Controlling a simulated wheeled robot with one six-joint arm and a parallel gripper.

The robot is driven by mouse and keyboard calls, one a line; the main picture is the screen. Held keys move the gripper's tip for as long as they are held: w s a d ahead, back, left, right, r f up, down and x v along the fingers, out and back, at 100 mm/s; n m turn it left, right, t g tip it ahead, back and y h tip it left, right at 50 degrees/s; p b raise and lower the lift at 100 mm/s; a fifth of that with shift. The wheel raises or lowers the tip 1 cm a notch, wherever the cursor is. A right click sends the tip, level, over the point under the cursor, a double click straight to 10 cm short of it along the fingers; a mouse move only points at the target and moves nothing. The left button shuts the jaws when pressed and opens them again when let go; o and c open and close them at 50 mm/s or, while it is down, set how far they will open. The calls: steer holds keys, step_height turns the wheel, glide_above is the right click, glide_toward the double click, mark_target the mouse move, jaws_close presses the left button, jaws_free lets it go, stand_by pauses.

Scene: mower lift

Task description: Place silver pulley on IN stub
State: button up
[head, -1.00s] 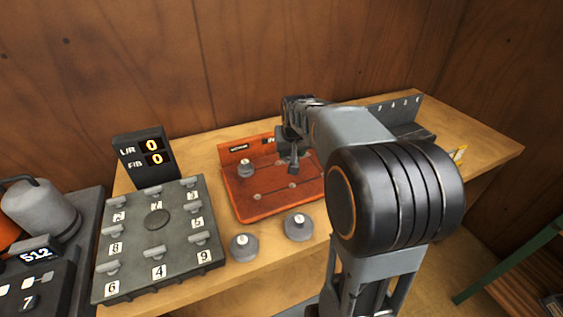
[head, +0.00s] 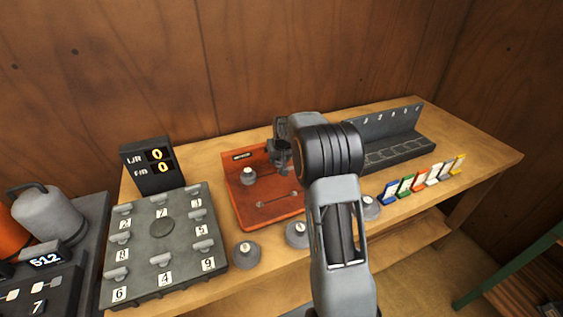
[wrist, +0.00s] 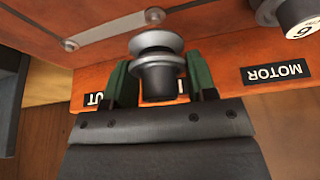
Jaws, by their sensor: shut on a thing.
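The silver pulley (wrist: 157,42), a grooved metal wheel with a dark lower part, is between the green fingers of my gripper (wrist: 157,82) in the wrist view. My gripper is shut on it. In the head view my gripper (head: 282,158) is over the back of the orange board (head: 262,212), and the pulley is hard to make out. The IN label is mostly hidden behind the pulley in the wrist view. The IN stub is not clearly visible, and I cannot tell whether the pulley touches it. Two flat round studs (wrist: 70,44) joined by a grey strip show on the board.
A numbered pulley (head: 248,176) stands on the board's MOTOR side. Several grey pulleys (head: 246,254) stand along the bench front. A numbered keypad-like block (head: 185,265) and a display (head: 148,164) are left. A dark rack (head: 395,140) and coloured tags (head: 425,180) are right.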

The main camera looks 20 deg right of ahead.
mark_target(279, 164)
steer(key=shift+w+f, duration=0.35)
steer(key=shift+f, duration=0.1)
steer(key=shift+w+d+f, duration=0.1)
steer(key=shift+f, duration=1.55)
steer(key=shift+f, duration=0.2)
steer(key=o, duration=1.1)
steer(key=shift+o, duration=0.2)
steer(key=shift+r, duration=0.1)
